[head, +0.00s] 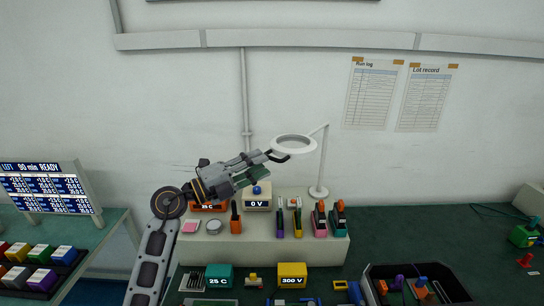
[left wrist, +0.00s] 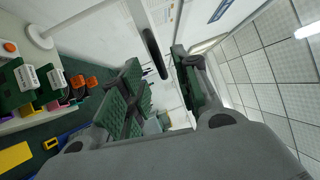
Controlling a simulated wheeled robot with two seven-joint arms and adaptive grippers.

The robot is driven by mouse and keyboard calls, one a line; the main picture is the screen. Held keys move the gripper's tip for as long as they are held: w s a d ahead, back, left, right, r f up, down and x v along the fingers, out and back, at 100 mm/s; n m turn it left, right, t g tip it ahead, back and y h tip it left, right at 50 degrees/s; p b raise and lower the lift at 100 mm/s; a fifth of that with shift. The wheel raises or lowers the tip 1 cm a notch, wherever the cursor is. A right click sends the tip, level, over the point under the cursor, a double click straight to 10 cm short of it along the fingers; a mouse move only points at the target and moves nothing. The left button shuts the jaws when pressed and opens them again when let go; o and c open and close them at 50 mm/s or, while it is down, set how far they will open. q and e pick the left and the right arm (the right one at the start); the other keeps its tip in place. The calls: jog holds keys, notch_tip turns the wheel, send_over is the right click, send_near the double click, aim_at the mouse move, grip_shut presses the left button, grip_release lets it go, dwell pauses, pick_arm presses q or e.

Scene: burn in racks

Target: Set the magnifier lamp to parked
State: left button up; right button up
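The magnifier lamp (head: 294,142) has a white ring head on a thin white arm and post, with a round base (head: 319,192) on the bench riser. A dark curved piece shows at the ring's left side. My left gripper (head: 264,163) is just left of and slightly below the ring. In the left wrist view its green-padded fingers (left wrist: 158,78) stand apart. A dark narrow oval (left wrist: 155,53) shows in line with the gap between them; no contact is visible. The lamp base (left wrist: 38,36) shows at upper left there. My right gripper is out of view.
Below the arm, a pale riser (head: 270,249) holds displays and several upright coloured tools. A dark bin (head: 370,289) with coloured parts stands at front right. A status screen (head: 48,189) and coloured blocks are at left. The wall behind carries two paper sheets (head: 372,95).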

aim_at(272, 158)
pick_arm(q)
jog(key=shift+p+x, duration=0.45)
jog(key=shift+x, duration=2.05)
jog(key=c, duration=0.6)
jog(key=shift+a+r, duration=0.1)
grip_shut()
